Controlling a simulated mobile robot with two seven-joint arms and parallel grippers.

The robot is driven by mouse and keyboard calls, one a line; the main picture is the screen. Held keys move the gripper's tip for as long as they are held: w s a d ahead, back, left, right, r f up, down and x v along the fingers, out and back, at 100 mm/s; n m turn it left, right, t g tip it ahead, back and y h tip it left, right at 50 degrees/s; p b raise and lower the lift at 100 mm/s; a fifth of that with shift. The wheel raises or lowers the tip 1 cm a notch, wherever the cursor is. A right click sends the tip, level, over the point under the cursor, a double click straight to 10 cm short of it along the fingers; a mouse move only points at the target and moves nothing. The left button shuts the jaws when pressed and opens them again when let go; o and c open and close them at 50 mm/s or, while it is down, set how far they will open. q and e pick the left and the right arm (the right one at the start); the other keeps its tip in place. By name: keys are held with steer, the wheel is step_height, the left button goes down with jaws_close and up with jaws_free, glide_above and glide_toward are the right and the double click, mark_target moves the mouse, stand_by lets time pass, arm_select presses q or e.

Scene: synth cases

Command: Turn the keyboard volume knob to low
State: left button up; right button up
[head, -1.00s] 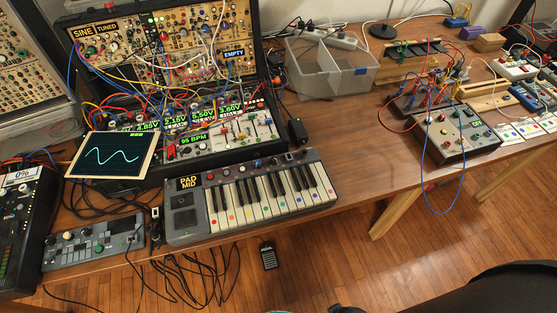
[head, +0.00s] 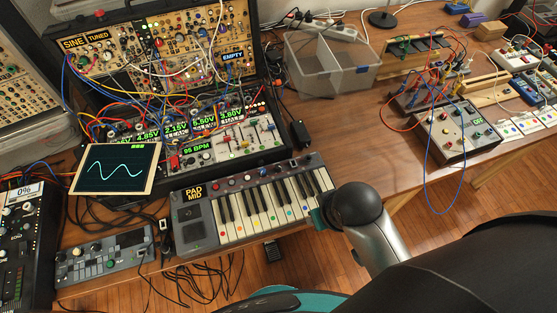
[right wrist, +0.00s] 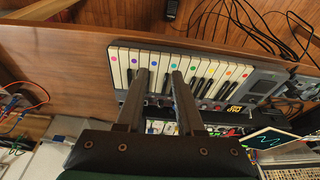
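The keyboard (head: 183,210) lies along the table's front edge, with colored dots on its white keys. Its label (head: 194,191) reads "PAD MID". Several small knobs (head: 246,175) line the strip behind the keys; I cannot tell which one is volume. The keyboard also shows upside down in the right wrist view (right wrist: 262,82). My right gripper (right wrist: 160,72) is open and empty, its two fingers apart in front of the keyboard in that view. I cannot tell whether it touches. My left gripper is not in view.
A modular synth case (head: 135,25) with patch cables stands behind the keyboard. A small screen (head: 115,168) and a grey controller (head: 105,256) are at left. A clear bin (head: 333,75) and a knob box (head: 455,135) are farther right. Bare table lies between them.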

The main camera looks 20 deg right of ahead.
step_height(320, 180, up, 2)
steer(key=w+m, duration=0.2)
steer(key=w, duration=0.1)
steer(key=m+g, duration=0.3)
steer(key=m, duration=1.3)
glide_toward(278, 166)
arm_select(q)
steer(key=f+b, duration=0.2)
steer(key=b, duration=0.1)
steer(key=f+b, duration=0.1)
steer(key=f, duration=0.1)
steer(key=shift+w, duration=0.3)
arm_select(e)
step_height(278, 166, down, 9)
steer(key=shift+r, duration=0.15)
jaws_close()
steer(key=shift+a, duration=0.1)
